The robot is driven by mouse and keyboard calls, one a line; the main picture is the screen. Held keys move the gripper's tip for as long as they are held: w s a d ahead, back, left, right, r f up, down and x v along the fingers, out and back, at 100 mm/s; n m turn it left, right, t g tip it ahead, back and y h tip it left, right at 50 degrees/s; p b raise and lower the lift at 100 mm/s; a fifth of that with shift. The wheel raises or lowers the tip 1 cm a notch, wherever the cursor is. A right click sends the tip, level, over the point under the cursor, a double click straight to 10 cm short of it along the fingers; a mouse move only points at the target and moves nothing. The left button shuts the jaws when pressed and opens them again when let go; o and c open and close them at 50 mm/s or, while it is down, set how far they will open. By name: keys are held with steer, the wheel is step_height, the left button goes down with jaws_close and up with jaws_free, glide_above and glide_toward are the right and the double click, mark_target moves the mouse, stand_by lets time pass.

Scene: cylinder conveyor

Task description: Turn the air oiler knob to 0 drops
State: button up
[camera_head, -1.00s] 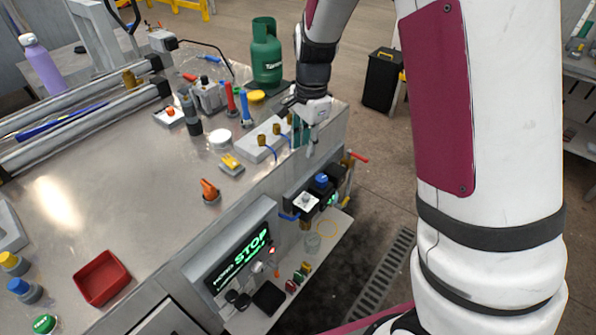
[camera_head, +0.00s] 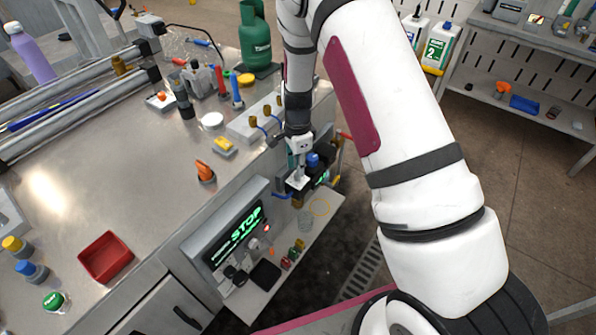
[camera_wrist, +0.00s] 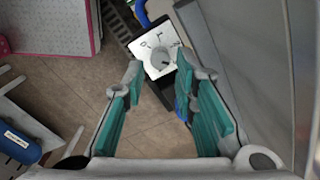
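The air oiler unit shows in the wrist view as a white plate (camera_wrist: 150,43) with dark dial marks and a round grey knob (camera_wrist: 159,58). In the head view the white plate (camera_head: 297,181) sits on a dark block at the side of the bench, and its knob is too small to read. My gripper (camera_head: 299,168) points down just above this plate. In the wrist view my gripper (camera_wrist: 162,70) is open, with teal pads spread and nothing between them. The knob appears beyond the fingertips, roughly between them, and seems apart from them.
A blue knob (camera_head: 313,160) stands close beside the plate. The steel bench (camera_head: 130,165) lies left of my gripper. A screen reading STOP (camera_head: 242,226) and a lower shelf (camera_head: 322,226) are nearer the front. A green gas bottle (camera_head: 255,42) stands behind.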

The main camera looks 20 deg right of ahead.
steer(key=shift+f, duration=1.65)
jaws_close()
